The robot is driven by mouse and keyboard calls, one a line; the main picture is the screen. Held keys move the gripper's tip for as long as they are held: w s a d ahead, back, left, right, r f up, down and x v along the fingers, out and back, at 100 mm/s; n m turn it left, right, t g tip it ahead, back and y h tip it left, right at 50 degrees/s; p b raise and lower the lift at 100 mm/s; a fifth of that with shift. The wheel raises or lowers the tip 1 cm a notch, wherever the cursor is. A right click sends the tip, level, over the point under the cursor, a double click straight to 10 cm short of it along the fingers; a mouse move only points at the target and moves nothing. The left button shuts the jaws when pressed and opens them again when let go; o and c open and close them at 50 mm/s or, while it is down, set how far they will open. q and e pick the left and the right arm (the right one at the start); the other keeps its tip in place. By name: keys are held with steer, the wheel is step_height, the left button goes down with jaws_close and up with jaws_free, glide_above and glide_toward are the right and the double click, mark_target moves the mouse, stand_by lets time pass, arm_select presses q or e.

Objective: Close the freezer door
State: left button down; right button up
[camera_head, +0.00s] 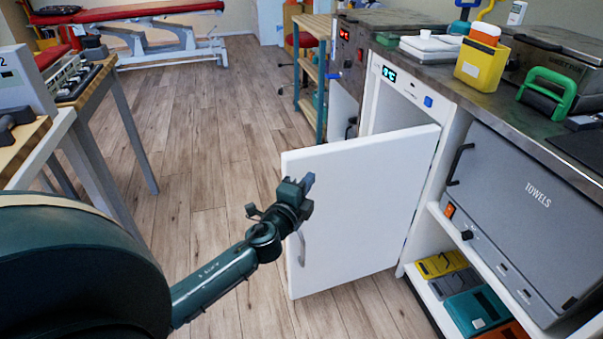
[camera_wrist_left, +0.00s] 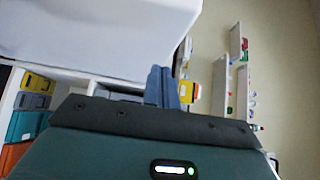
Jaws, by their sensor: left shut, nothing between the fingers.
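The white freezer door (camera_head: 365,205) stands wide open in the head view, swung out from the freezer (camera_head: 400,106) under the counter. Its grey handle (camera_head: 301,248) is on the side facing me, near the free edge. My left gripper (camera_head: 308,181) is in front of the door near its upper free corner, with its blue fingers shut and empty. I cannot tell whether it touches the door. In the left wrist view the shut fingers (camera_wrist_left: 162,86) show beside a large white surface (camera_wrist_left: 90,35), likely the door. My right gripper is not in view.
A grey towel cabinet (camera_head: 530,205) is right of the freezer, with coloured boxes (camera_head: 440,264) on the shelf below. The counter (camera_head: 470,80) holds several items. A wooden table (camera_head: 100,75) stands at left. The wooden floor (camera_head: 220,120) between is clear.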

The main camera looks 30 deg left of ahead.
mark_target(308, 164)
arm_select(q)
steer(key=shift+w+a, duration=0.65)
steer(key=shift+a, duration=0.15)
steer(key=shift+w+a, duration=0.6)
steer(key=shift+a, duration=0.2)
steer(key=shift+a+b, duration=0.1)
steer(key=shift+b, duration=0.2)
